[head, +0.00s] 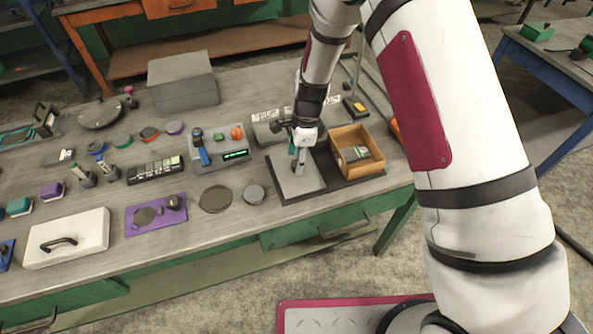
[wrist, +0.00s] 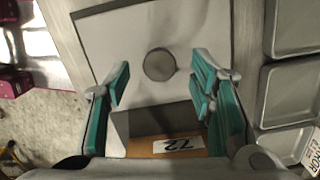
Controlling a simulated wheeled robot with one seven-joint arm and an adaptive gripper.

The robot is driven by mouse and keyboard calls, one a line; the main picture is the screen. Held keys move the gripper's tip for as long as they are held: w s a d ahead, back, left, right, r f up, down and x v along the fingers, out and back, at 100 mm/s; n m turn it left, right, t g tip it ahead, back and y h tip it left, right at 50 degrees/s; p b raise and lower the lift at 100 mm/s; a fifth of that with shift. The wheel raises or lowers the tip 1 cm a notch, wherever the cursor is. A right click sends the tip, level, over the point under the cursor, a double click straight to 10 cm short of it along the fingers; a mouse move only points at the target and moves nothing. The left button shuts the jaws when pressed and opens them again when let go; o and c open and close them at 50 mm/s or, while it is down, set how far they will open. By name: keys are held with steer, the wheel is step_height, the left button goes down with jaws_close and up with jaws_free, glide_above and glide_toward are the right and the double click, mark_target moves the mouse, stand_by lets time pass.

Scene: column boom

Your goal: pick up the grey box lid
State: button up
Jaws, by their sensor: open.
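The grey lid is a flat square plate (head: 292,184) lying on a dark base on the bench in the head view. In the wrist view the pale plate (wrist: 115,40) fills the upper middle, with a round grey knob (wrist: 159,65) standing on it. My gripper (head: 298,165) is directly over the plate, pointing down. In the wrist view its teal-padded fingers (wrist: 161,78) are open, one on each side of the knob, with clear gaps and nothing held. In the head view the gripper hides the knob.
An open wooden box (head: 371,166) with grey contents stands close to the plate's right. The bench front edge is near.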

steer(key=shift+a+f, duration=0.2)
steer(key=shift+f, duration=1.05)
steer(key=shift+c, duration=0.3)
jaws_close()
steer(key=shift+r, duration=0.1)
